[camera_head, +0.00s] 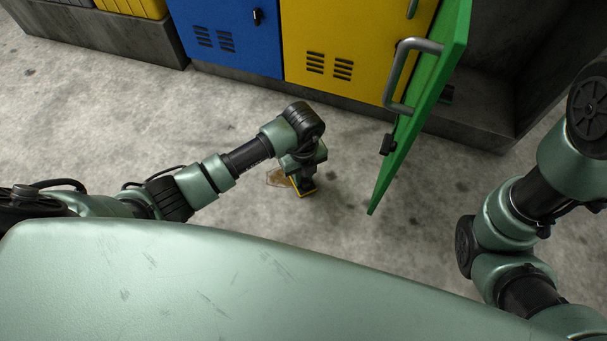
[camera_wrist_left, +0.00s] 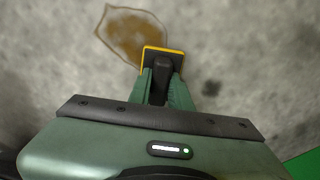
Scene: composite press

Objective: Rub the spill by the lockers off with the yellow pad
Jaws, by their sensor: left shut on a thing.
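A brown spill with a darker rim lies on the grey concrete floor in front of the lockers; the spill (camera_head: 277,178) shows beside my left gripper in the head view, and the spill (camera_wrist_left: 134,36) is at the top in the left wrist view. My left gripper (camera_head: 304,180) points down and is shut on the black handle of the yellow pad (camera_head: 305,193). In the left wrist view the pad (camera_wrist_left: 150,48) overlaps the spill's lower right edge; I cannot tell whether it touches the floor. The right arm shows at the right, but its gripper is out of view.
The blue locker (camera_head: 228,38) and yellow locker (camera_head: 345,50) stand behind the spill. A green door (camera_head: 418,125) hangs open to the right of my left gripper, with a grey handle. The floor to the left is clear.

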